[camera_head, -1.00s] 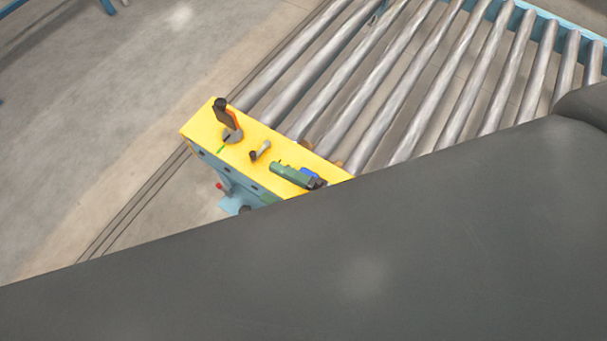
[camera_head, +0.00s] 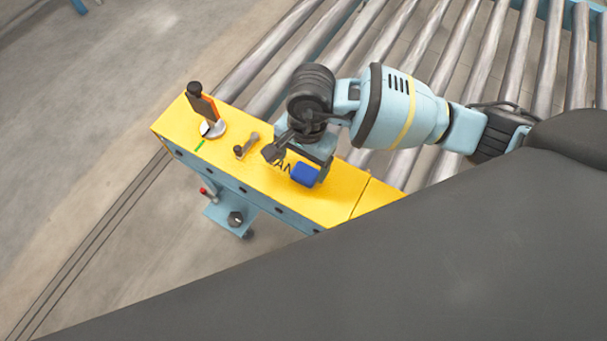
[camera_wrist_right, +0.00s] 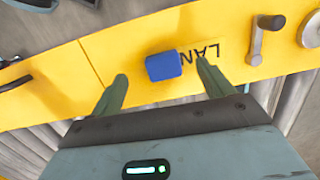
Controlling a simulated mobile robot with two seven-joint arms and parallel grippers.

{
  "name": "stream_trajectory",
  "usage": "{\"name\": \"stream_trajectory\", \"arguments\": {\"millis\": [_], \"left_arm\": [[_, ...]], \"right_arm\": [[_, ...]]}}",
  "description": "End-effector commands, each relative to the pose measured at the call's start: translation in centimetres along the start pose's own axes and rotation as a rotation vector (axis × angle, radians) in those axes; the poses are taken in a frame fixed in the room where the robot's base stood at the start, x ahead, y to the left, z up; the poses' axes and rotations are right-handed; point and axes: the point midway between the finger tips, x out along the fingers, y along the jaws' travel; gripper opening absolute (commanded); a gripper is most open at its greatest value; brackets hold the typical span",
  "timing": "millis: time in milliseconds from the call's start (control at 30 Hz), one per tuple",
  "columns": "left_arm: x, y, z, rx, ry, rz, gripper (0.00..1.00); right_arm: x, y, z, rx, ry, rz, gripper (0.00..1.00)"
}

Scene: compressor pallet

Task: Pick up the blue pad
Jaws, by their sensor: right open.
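The blue pad (camera_head: 305,174) lies on the yellow top (camera_head: 341,190) of the conveyor side, over printed black letters. In the right wrist view, the blue pad (camera_wrist_right: 164,66) shows between the two fingertips, apart from both. My right gripper (camera_head: 297,166) comes in from the right and is at the pad, its wrist hiding part of the letters. The right wrist view shows its greenish fingers (camera_wrist_right: 162,68) spread and empty. I cannot tell how far above the surface the tips are. My left gripper is not in view.
A small grey lever (camera_head: 246,146) and an upright orange and black handle on a round base (camera_head: 203,105) stand left of the gripper. Metal rollers (camera_head: 265,65) lie behind. A dark body fills the lower right of the head view. Concrete floor is open at left.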

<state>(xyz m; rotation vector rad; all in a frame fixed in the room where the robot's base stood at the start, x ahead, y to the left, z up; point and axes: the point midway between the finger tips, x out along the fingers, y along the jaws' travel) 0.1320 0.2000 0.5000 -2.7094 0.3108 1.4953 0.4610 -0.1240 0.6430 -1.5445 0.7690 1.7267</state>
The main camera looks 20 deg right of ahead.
Motion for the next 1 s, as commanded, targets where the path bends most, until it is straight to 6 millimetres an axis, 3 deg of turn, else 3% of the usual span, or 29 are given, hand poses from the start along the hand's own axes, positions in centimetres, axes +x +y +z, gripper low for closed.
{"name": "stream_trajectory", "arguments": {"millis": [100, 200, 833, 1000], "left_arm": [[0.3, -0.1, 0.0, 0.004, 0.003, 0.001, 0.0], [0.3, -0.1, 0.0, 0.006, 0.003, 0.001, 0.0], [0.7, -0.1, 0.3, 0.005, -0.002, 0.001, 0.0], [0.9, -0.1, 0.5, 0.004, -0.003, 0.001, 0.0]], "right_arm": [[-0.5, -0.2, -2.4, -0.026, 0.098, 0.015, 0.8], [-0.8, -0.2, -2.9, -0.033, 0.123, 0.018, 0.8], [2.2, -0.2, -3.0, -0.031, 0.118, 0.018, 0.8], [4.2, -0.1, -3.0, -0.031, 0.116, 0.02, 0.8]]}}
